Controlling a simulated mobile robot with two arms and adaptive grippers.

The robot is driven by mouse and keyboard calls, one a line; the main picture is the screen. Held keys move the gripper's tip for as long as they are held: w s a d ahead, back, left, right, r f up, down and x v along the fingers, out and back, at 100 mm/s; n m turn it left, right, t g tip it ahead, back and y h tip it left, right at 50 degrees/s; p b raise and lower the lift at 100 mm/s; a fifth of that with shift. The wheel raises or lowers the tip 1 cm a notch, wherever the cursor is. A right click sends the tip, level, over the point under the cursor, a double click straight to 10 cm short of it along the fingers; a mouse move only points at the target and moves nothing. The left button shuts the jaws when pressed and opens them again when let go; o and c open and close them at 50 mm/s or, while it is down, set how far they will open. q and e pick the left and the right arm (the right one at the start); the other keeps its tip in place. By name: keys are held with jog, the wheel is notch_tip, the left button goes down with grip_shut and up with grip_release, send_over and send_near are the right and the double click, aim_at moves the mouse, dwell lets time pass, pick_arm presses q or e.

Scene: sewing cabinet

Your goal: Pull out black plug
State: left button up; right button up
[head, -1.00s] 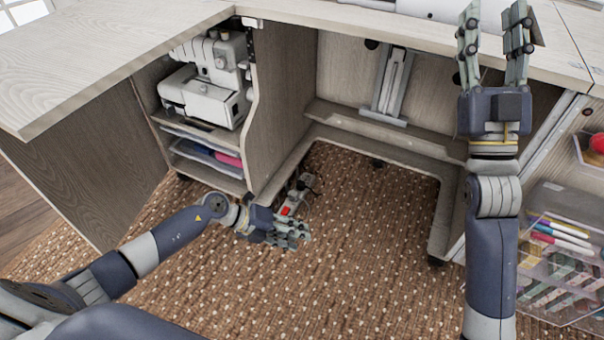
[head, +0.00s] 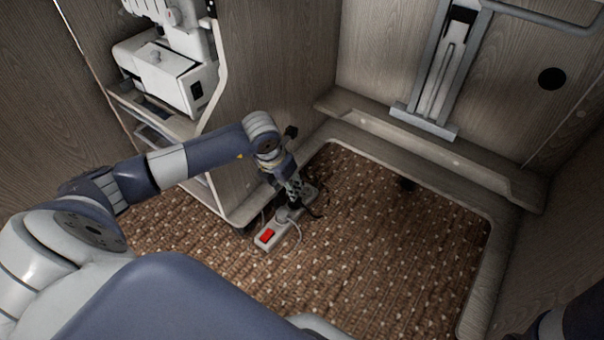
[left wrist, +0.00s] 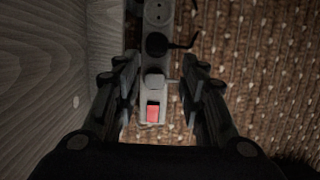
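My left gripper (head: 293,193) points down over the strip. In the wrist view its fingers (left wrist: 160,82) are apart on both sides of the strip, level with the greyish plug. In the head view the gripper largely hides the black plug. My right gripper is out of view.
The cabinet's side panel (head: 265,85) stands close behind my left arm. A white sewing machine (head: 170,75) is on the shelf at left. A low base rail (head: 430,160) runs along the back. The carpet (head: 370,250) right of the strip is clear.

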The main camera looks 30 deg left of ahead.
pick_arm(q)
jog(key=b+x, duration=0.4)
jog(key=x, duration=0.1)
jog(key=b+x, duration=0.4)
jog(key=x, duration=0.2)
jog(key=shift+w+a+r, duration=0.1)
jog(key=shift+w+a, duration=0.15)
grip_shut()
